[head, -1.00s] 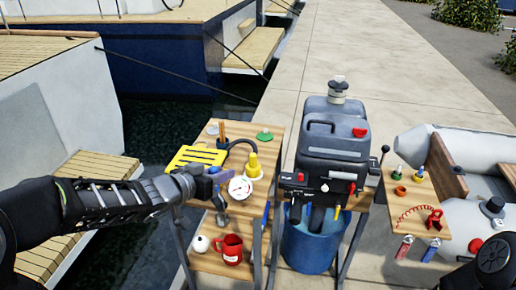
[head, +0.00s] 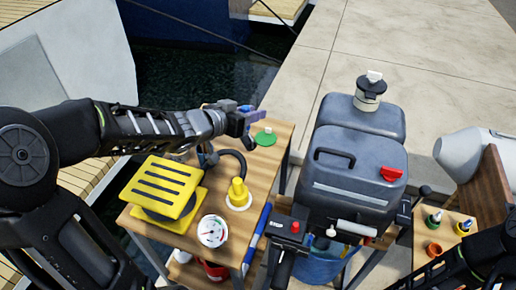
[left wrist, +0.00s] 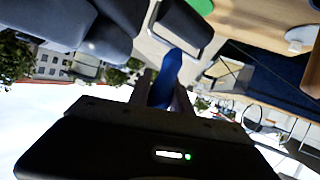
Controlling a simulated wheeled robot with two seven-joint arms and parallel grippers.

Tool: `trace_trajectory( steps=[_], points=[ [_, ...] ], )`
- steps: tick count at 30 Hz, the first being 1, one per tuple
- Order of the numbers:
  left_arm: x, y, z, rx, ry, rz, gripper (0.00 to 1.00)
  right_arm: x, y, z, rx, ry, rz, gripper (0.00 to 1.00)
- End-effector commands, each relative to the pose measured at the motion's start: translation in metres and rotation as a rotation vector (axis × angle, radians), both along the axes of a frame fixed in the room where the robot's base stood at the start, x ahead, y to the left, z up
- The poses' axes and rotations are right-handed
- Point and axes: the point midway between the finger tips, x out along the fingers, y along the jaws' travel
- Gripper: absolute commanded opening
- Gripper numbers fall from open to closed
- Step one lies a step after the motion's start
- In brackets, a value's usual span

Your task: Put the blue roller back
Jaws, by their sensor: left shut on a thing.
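My left gripper (head: 248,119) is above the far part of the wooden table (head: 262,180), near the green disc (head: 265,137). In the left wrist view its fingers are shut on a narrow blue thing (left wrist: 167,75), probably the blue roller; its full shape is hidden. In the head view only a small blue-violet piece (head: 260,116) shows at the fingertips. A separate long blue bar (head: 256,235) lies along the table's right edge. My right forearm (head: 480,262) shows at lower right; its gripper is outside the view.
The table carries a yellow slotted block (head: 160,188), a yellow cone (head: 238,192), a white gauge (head: 212,230) and a dark curved hose (head: 237,156). A big grey tank (head: 350,180) stands to the right. Water lies behind the table.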

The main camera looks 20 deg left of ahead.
Motion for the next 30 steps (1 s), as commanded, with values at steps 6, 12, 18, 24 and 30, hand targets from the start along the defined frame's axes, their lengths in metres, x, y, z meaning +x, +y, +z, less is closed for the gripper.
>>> trace_trajectory(
  steps=[6, 12, 18, 24, 30],
  points=[
    [0.0, 0.0, 0.001, 0.0, -0.001, 0.0, 0.0, -0.001, 0.0, 0.0, 0.0, 0.002, 0.001, 0.79],
    [0.0, 0.0, -0.001, 0.0, -0.001, 0.0, 0.0, -0.001, 0.0, -0.001, 0.0, 0.002, 0.001, 0.79],
    [0.0, 0.0, -0.03, -0.001, 0.002, 0.001, 0.0, -0.001, 0.0, -0.016, 0.0, 0.001, 0.0, 0.79],
    [0.0, 0.0, -0.06, -0.002, 0.001, 0.0, 0.0, 0.0, 0.0, -0.027, 0.0, -0.001, 0.0, 0.79],
    [0.0, 0.0, -0.062, 0.0, -0.001, 0.0, 0.0, 0.0, 0.0, -0.026, 0.0, -0.001, 0.0, 0.79]
  ],
)
